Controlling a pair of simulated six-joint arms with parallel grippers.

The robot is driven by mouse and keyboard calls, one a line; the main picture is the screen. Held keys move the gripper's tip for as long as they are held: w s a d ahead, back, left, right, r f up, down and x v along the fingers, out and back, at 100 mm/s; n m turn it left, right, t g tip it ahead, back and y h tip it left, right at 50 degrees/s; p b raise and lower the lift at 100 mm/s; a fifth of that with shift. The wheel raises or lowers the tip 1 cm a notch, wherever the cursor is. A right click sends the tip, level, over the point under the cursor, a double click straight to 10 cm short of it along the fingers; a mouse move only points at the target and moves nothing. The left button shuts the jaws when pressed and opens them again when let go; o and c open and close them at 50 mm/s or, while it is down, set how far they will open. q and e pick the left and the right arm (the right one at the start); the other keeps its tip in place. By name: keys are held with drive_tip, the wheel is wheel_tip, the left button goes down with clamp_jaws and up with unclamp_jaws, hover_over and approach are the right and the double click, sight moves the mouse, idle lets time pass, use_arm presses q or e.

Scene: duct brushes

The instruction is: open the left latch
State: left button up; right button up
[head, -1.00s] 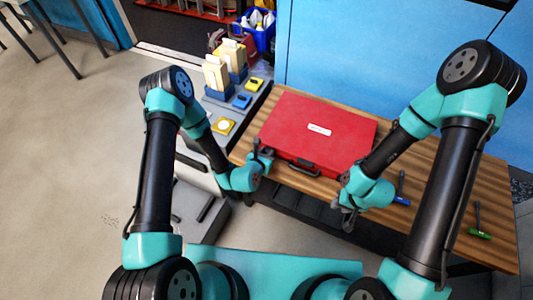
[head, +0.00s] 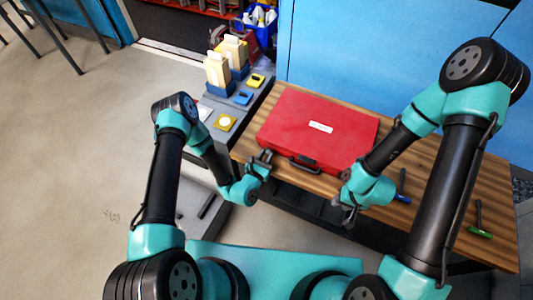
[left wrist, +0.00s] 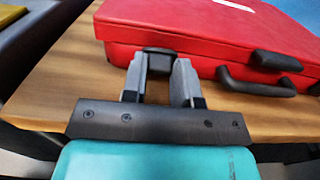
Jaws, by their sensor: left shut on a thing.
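A red case (head: 325,115) lies shut on the wooden table, with a white label on its lid. It also shows in the left wrist view (left wrist: 190,30). My left gripper (head: 265,160) is at the left part of the case's front side. In the left wrist view its two grey fingers (left wrist: 160,80) are closed around the dark left latch (left wrist: 158,52). How far the latch is turned cannot be told. A second dark latch (left wrist: 276,61) and the black handle (left wrist: 255,87) are to the right. My right gripper (head: 348,208) is by the table's front edge, apart from the case; its jaws are unclear.
A grey bench at the left holds cartons (head: 217,68) and small yellow and blue items (head: 226,122). A blue wall (head: 400,50) stands behind.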

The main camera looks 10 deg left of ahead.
use_arm(q)
drive_tip(key=shift+s+f+t+h, duration=0.3)
drive_tip(key=shift+f+t, duration=0.25)
drive_tip(key=shift+t, duration=0.45)
drive_tip(key=shift+a, duration=0.1)
drive_tip(key=o, duration=0.9)
drive_tip(key=v, duration=1.7)
drive_tip(key=shift+s+f, duration=0.1)
drive_tip(key=shift+f, duration=0.2)
